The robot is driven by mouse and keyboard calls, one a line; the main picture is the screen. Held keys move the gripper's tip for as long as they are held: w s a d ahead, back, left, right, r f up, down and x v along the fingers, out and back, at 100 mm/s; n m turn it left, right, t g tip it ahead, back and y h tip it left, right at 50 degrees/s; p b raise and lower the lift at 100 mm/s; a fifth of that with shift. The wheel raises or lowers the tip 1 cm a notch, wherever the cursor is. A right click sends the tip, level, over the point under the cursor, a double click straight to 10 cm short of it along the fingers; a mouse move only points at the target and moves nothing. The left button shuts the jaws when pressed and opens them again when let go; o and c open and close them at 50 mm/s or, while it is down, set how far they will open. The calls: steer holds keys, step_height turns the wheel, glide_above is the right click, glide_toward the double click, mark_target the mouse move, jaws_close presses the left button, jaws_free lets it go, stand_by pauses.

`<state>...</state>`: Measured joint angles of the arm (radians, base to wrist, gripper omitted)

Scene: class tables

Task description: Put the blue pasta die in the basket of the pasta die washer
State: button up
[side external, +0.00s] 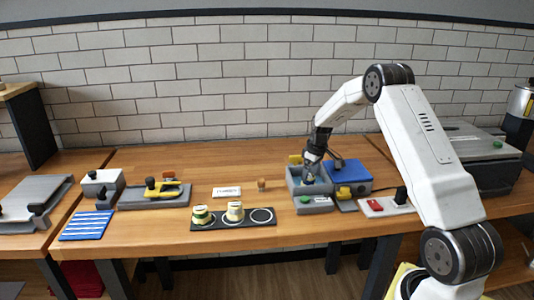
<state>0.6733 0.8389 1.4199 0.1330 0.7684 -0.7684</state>
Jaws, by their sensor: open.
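My gripper (309,171) points down into the grey open-topped tub (294,182) of what looks like the pasta die washer, beside a blue block (352,175). It is open. A small bluish patch shows under the fingertips inside the tub; I cannot tell whether it is the blue die, and the basket is not clear at this size. A dark holder (233,226) in front has three round places. A green-and-cream piece (201,216) stands on the left place and a cream piece (235,211) on the middle one. The right ring (262,216) is empty.
A small brown piece (261,184) and a white label (227,191) lie left of the tub. A panel with a red switch (376,205) is at the right. A blue striped mat (87,225) and a yellow-handled tool (160,188) are at the left. Bare wood lies between.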

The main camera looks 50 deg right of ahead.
mark_target(313, 178)
step_height(313, 178, up, 9)
steer(key=s, duration=0.1)
steer(key=shift+s, duration=0.2)
steer(key=shift+a+f, duration=0.1)
stand_by(0.5)
steer(key=s+a, duration=0.3)
steer(key=a, duration=1.8)
steer(key=s+a+f, duration=0.3)
steer(key=s+a, duration=0.9)
steer(key=shift+a+f+t, duration=0.2)
steer(key=shift+f+t, duration=0.05)
steer(key=shift+t, duration=0.15)
